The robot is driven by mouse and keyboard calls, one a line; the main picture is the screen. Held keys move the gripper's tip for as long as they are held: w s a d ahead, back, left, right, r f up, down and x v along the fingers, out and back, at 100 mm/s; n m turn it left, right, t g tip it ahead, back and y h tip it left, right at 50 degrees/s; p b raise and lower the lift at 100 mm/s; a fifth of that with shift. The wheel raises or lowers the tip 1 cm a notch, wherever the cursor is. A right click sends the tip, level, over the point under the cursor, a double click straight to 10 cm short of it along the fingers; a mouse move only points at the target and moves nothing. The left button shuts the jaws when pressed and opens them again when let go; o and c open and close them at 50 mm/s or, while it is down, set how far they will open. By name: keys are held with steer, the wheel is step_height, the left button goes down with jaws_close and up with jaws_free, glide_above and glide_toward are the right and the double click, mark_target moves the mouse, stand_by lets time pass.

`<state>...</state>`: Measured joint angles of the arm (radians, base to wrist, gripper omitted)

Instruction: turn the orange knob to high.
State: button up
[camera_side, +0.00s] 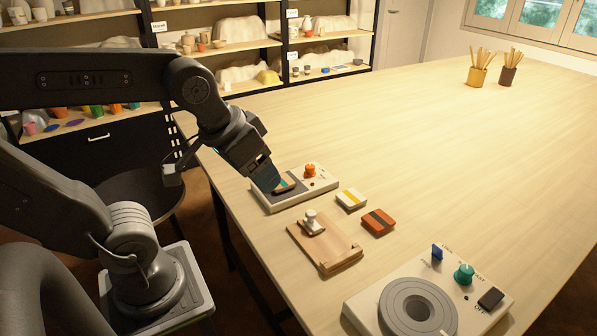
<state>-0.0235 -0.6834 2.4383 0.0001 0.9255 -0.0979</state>
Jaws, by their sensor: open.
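The orange knob (310,170) sits on the far right part of a small white box (325,184) near the table's left edge. The markings around the knob are too small to read, so I cannot tell its setting. The box also has a dark grey plate, with a brown piece (286,187) on it. My gripper (272,184) is open and points down over the left part of this box, close to the brown piece. It is left of the knob and apart from it. Whether its fingertips touch the plate or the brown piece I cannot tell.
A wooden board with a white knob (335,249), a yellow-and-white block (351,199) and an orange-and-dark block (378,222) lie nearer the camera. A white device (365,305) with a grey wheel and teal knob (464,274) stands at front right. The far table is mostly clear.

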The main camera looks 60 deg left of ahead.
steer(key=w+a+n, duration=0.2)
steer(key=w+n, duration=0.1)
steer(key=w+a+r+n+g, duration=0.1)
steer(key=w+a+n, duration=0.1)
steer(key=w+n, duration=0.1)
steer(key=w+a+r+n+g, duration=0.1)
steer(key=w+a+n, duration=0.1)
steer(key=w, duration=0.3)
steer(key=shift+r+n+y, duration=0.25)
steer(key=shift+n+y, duration=0.05)
steer(key=shift+n, duration=0.6)
steer(key=shift+c, duration=1.1)
steer(key=n+g, duration=0.3)
steer(key=n, duration=0.8)
glide_above(310, 166)
step_height(310, 166, down, 5)
step_height(310, 166, down, 13)
steer(key=shift+f, duration=0.15)
steer(key=shift+c, duration=0.2)
steer(key=c, duration=0.9)
